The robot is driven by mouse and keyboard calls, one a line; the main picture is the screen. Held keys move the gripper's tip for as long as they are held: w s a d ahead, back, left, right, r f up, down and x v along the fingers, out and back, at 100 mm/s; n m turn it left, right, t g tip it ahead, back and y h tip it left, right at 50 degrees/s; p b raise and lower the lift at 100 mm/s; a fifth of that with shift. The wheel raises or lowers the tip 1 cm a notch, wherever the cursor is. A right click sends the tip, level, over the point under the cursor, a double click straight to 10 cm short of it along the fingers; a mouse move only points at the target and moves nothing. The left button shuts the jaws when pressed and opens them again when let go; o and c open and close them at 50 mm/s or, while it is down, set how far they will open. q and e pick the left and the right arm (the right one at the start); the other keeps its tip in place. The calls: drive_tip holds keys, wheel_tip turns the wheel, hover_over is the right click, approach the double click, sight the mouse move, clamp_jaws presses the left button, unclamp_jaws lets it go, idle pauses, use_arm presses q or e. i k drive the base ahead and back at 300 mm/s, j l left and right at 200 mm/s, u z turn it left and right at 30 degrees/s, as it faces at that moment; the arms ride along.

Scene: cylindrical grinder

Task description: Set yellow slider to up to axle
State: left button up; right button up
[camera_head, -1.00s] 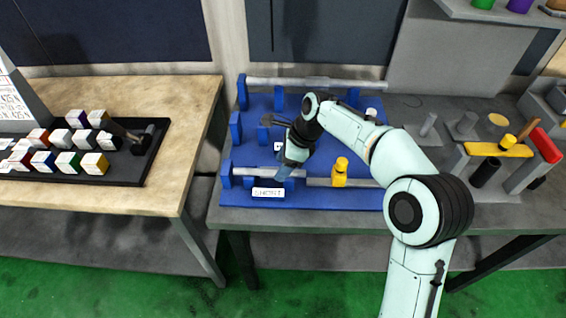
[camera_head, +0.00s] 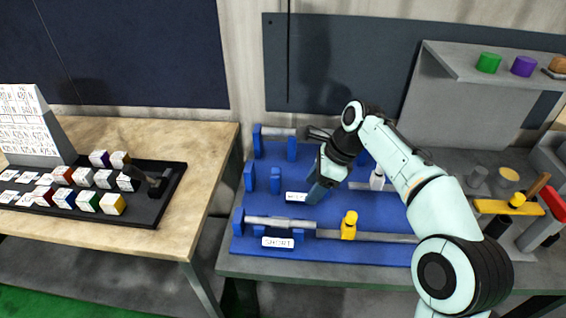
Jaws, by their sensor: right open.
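The yellow slider (camera_head: 349,226) sits upright on the front rail (camera_head: 385,237) of the blue fixture board (camera_head: 335,253). The grey axle (camera_head: 280,223) lies to its left, above the label reading SHORT (camera_head: 277,242). A gap of bare rod shows between the slider and the thicker part of the axle. My right gripper (camera_head: 314,193) is open and empty, above the middle of the board, behind and left of the slider. It hides part of the middle row. My left gripper is not in view.
A white slider (camera_head: 377,180) stands on the middle row beside my right arm. On the right are a yellow bar (camera_head: 495,207) and a red block (camera_head: 553,204).

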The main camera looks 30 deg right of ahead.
sight(348, 228)
drive_tip(key=k, duration=1)
